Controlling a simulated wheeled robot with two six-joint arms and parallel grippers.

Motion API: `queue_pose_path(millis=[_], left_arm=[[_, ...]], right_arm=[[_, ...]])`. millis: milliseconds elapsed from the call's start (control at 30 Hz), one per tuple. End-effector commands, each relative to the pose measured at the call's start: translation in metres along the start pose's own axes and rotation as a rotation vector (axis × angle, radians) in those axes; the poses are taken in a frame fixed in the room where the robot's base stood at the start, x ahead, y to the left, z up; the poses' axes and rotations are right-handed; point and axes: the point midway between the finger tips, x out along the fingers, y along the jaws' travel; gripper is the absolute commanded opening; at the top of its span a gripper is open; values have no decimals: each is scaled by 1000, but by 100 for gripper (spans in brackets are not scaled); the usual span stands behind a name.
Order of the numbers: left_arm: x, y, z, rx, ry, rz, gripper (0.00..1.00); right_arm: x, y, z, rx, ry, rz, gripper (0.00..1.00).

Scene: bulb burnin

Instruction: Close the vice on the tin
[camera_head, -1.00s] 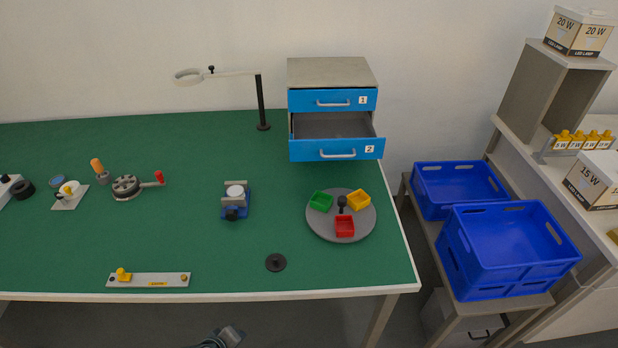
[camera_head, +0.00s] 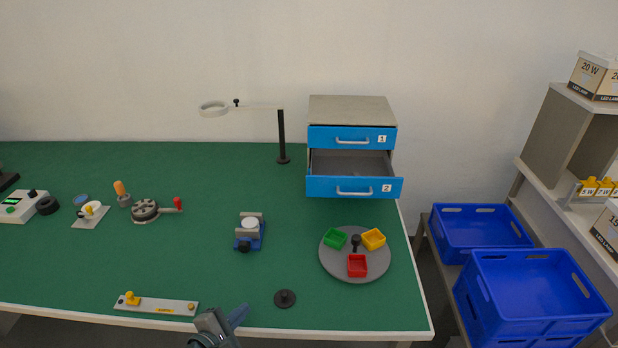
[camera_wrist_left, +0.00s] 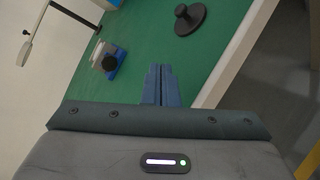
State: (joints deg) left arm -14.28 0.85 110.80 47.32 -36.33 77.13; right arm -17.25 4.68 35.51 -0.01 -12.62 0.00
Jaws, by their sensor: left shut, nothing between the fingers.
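The small blue vice (camera_head: 240,243) with grey jaws stands on the green bench, left of the turntable. A round, white-topped tin (camera_head: 250,223) sits between its jaws; I cannot tell whether both jaws touch it. A dark knob is on the vice's front. My left gripper (camera_head: 238,315) is at the bench's front edge, nearer to me than the vice and apart from it. Its blue fingers are together and empty in the left wrist view (camera_wrist_left: 161,85). The vice (camera_wrist_left: 109,64) shows there too, beyond the fingers to the left. My right gripper is not in view.
A round black knobbed disc (camera_head: 285,299) lies near the front edge, right of my left gripper. A grey bar with yellow parts (camera_head: 160,306) lies to its left. The grey turntable (camera_head: 342,270) holds green, yellow and red trays. The bench between gripper and vice is clear.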

Motion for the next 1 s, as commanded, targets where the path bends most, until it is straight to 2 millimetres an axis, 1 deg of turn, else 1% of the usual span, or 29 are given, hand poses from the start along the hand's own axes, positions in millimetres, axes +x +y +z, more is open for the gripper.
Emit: queue_pose_path(millis=[33, 167, 300, 400, 500, 600, 700, 867, 1000], left_arm=[[9, 8, -1, -102, -12, 43, 0], [28, 31, -6, -419, -53, 165, 0], [48, 57, -19, -814, -113, 307, 0], [59, 71, -31, -1071, -158, 396, 0], [66, 80, -42, -1267, -195, 464, 0], [71, 85, -50, -1398, -222, 511, 0], [73, 88, -55, -1468, -236, 535, 0], [82, 94, -58, -1495, -244, 544, 0], [97, 101, -61, -1492, -243, 543, 0]], right_arm=[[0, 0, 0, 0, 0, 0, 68], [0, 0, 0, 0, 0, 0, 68], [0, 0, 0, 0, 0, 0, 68], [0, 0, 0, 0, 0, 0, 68], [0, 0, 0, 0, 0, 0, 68], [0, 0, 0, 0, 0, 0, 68], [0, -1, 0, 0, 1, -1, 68], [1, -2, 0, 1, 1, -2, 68], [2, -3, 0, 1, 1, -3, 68]])
